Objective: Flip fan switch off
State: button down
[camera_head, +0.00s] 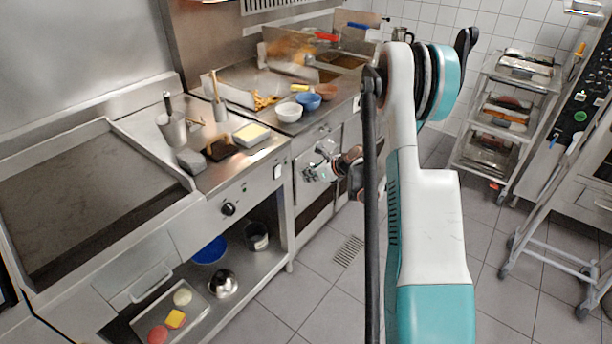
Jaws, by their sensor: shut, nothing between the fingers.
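A small white rectangular switch plate (277,171) sits on the steel front panel of the counter, left of centre. It may be the fan switch; no label is legible, and I cannot tell which way it is set. My gripper (311,174) is shut and empty. It points left in front of the fryer unit's front, a little to the right of the white switch plate and apart from it in the picture. My arm hides part of the fryer front and the floor behind it.
A black knob (228,208) is on the same panel. Bowls, including a blue one (308,101), stand on the counter above my gripper. A wheeled rack (504,120) stands at the back right. A panel with green buttons (580,116) is at far right.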

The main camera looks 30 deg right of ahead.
aim_at(279, 174)
jog(key=shift+w+a+f+b, duration=0.55)
jog(key=shift+w+f, duration=0.1)
jog(key=shift+w, duration=0.85)
jog(key=shift+w+a+f+b, duration=0.55)
jog(key=shift+w+f+b, duration=0.1)
jog(key=shift+w, duration=0.9)
jog(key=shift+w+a+f+b, duration=0.55)
jog(key=shift+w+f, duration=0.1)
jog(key=shift+w, duration=0.85)
jog(key=shift+w+a+r+g+p, duration=0.25)
jog(key=shift+w+g+p, duration=0.1)
jog(key=shift+p, duration=0.1)
jog(key=shift+d+f, duration=0.1)
